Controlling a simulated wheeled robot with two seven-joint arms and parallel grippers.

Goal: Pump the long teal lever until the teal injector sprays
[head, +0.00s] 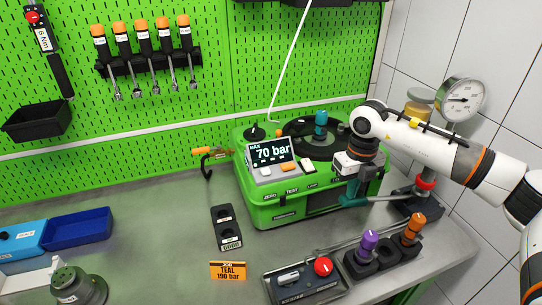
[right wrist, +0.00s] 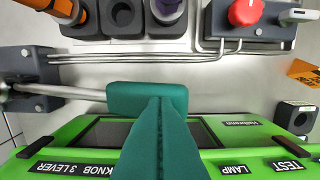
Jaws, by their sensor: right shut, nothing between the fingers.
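The long teal lever (head: 384,198) runs across the front of the green tester, from a base at the right to a teal grip at its left end. In the right wrist view the grip (right wrist: 120,98) lies crosswise on its metal rod. My right gripper (head: 351,189) has teal fingers, shut and empty, at the grip. In the right wrist view the shut fingers (right wrist: 164,110) overlap the grip; I cannot tell whether they touch. The teal injector (head: 320,124) stands upright on the tester's top, with no visible spray. My left gripper is not in view.
The green tester (head: 290,212) has a display (head: 272,152) reading MAX 70 bar. A card (head: 228,271) reads TEAL 190 bar. A gauge (head: 462,98) stands behind my right arm. Purple (head: 369,240) and orange (head: 414,228) injectors stand in holders near the front.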

